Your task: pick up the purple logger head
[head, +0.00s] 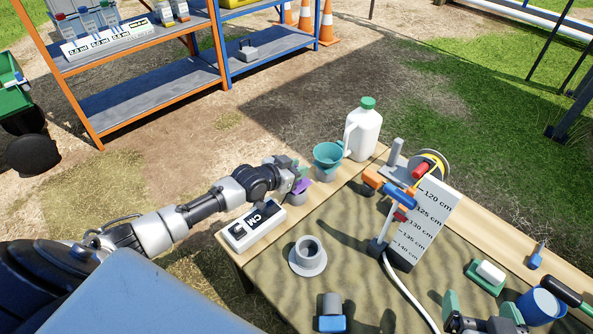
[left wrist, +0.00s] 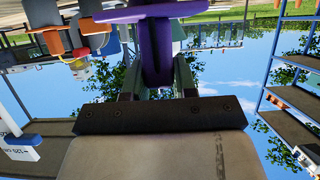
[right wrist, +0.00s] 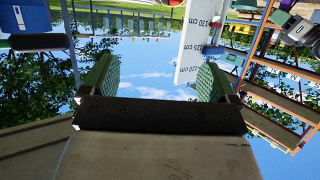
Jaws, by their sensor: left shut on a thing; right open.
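The purple logger head (head: 301,186) is at the far left corner of the wooden table, mostly hidden by my left gripper (head: 296,178) in the head view. In the left wrist view the purple logger head (left wrist: 155,45) shows large, with a flat flange and a narrower stem between the fingers. My left gripper (left wrist: 156,80) is shut on that stem. I cannot tell whether the logger head touches anything below. My right gripper (head: 482,308) is open and empty at the table's near right; its two green fingers stand wide apart in the right wrist view (right wrist: 155,78).
A teal funnel (head: 327,154), a white jug (head: 363,130) and a meter box (head: 252,226) stand close around the left gripper. A grey flanged ring (head: 308,257), a marked depth board (head: 424,223) with a reel, and a blue cup (head: 538,306) are also on the table.

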